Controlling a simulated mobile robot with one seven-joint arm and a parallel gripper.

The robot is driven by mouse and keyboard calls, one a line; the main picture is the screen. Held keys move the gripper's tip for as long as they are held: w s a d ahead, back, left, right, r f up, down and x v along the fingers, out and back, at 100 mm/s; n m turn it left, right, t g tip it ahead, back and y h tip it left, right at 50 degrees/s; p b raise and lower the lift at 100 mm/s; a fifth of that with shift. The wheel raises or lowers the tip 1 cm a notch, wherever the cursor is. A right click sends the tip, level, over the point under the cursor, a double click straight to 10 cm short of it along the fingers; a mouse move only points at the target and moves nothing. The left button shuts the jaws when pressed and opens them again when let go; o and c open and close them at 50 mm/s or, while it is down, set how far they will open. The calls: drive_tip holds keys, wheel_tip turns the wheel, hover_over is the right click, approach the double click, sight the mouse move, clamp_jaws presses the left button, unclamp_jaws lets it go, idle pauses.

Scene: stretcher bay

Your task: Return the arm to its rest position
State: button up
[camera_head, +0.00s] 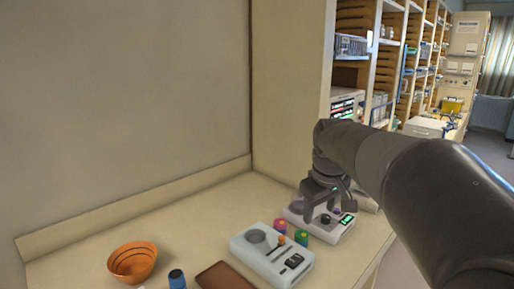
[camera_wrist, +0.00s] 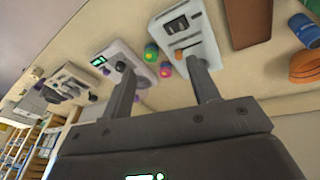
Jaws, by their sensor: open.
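My arm reaches in from the right in the head view, and my gripper (camera_head: 326,200) points down over a white device with a green display (camera_head: 322,226). In the wrist view my gripper (camera_wrist: 163,82) shows two fingers spread apart with nothing between them. The device with the green display (camera_wrist: 122,60) lies beyond one finger, and a second white device (camera_wrist: 186,35) lies beyond the other. The gap between the fingertips and the devices is hard to judge. The gripper hides part of the green-display device in the head view.
The counter (camera_head: 205,215) also holds a white device with an orange knob (camera_head: 272,255), small coloured cylinders (camera_head: 301,237), an orange bowl (camera_head: 133,262), a brown tray (camera_head: 225,276) and a blue-capped bottle (camera_head: 177,279). A tall shelf panel (camera_head: 290,95) stands behind. Bare counter lies at the back left.

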drive_tip(key=s+f+m+t, duration=0.1)
drive_tip(key=s+f+m, duration=0.2)
drive_tip(key=s, duration=0.8)
drive_tip(key=s+f+m+t, duration=0.1)
drive_tip(key=s+f, duration=0.3)
drive_tip(key=s, duration=0.8)
drive_tip(key=shift+f+m, duration=0.4)
drive_tip(key=shift+m, duration=0.5)
drive_tip(key=shift+c, duration=0.2)
idle(0.4)
